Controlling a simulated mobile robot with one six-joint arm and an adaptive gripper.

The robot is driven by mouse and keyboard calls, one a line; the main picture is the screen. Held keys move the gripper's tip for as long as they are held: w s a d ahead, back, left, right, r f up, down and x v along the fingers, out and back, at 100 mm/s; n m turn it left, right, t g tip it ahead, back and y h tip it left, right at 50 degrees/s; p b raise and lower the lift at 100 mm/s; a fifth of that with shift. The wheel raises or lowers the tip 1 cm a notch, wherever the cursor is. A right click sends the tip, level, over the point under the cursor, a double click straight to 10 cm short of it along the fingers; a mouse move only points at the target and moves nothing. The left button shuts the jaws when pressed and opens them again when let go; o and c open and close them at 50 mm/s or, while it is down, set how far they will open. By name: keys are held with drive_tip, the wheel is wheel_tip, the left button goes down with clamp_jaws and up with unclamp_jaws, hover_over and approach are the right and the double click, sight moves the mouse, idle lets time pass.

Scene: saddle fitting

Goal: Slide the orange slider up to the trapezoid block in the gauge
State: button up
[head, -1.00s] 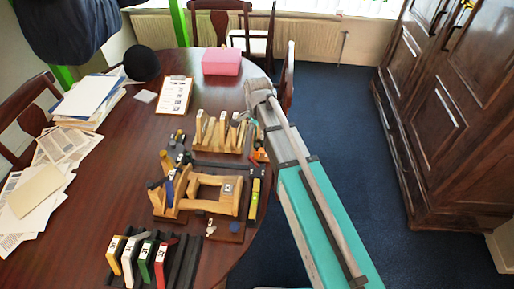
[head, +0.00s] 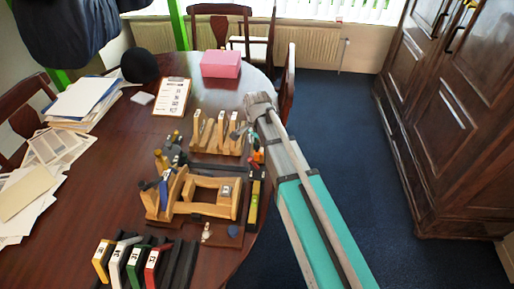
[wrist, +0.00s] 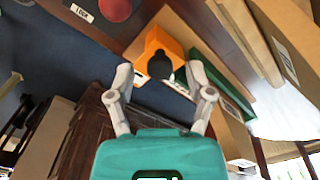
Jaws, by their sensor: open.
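The orange slider (wrist: 160,45) with a black knob (wrist: 159,66) shows in the wrist view, just beyond my gripper (wrist: 166,84). My gripper's two grey fingers are apart, one on each side below the knob, and nothing is held between them. In the head view a small orange piece (head: 257,156) shows at the table's right edge, beside the end of my arm, which hides part of that area. I cannot make out the trapezoid block or the gauge's outline for certain.
A green bar (wrist: 226,82) lies right of the slider in the wrist view. In the head view a wooden frame (head: 184,208), a slotted wooden rack (head: 222,150) and several coloured plates (head: 136,262) crowd the table (head: 112,182). Blue floor (head: 345,130) is free to the right.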

drive_tip(key=shift+f, duration=0.2)
clamp_jaws()
idle(0.4)
